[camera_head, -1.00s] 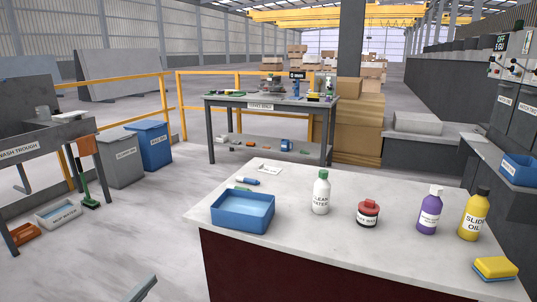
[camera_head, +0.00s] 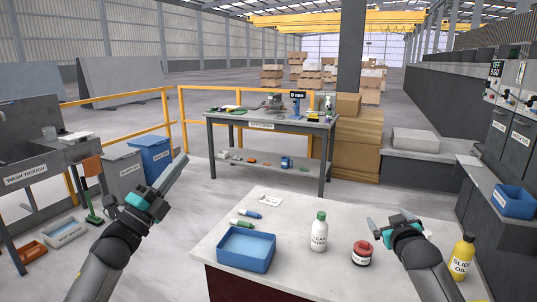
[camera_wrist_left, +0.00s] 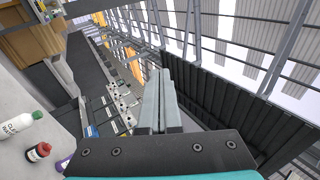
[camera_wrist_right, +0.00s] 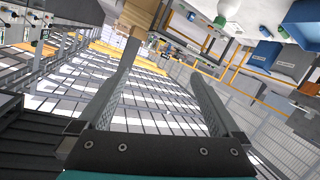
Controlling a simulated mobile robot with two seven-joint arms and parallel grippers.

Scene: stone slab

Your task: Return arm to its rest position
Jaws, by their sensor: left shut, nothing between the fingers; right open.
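My left gripper (camera_head: 170,180) is raised at the left of the head view, over the floor left of the stone slab (camera_head: 290,215). Its fingers (camera_wrist_left: 160,105) are shut together with nothing between them. My right gripper (camera_head: 378,228) is raised at the right, in front of the slab's right part in the picture. Its fingers (camera_wrist_right: 160,90) are wide apart and empty. The right arm hides part of the slab, and the purple bottle does not show in the head view; part of it shows in the left wrist view (camera_wrist_left: 63,163).
On the slab stand a blue tray (camera_head: 246,263), a white bottle (camera_head: 319,232), a red-lidded jar (camera_head: 361,254) and a yellow bottle (camera_head: 462,258). Two small tubes lie behind the tray. A workbench (camera_head: 268,123) stands behind, bins (camera_head: 155,152) and a wash trough (camera_head: 30,172) at left.

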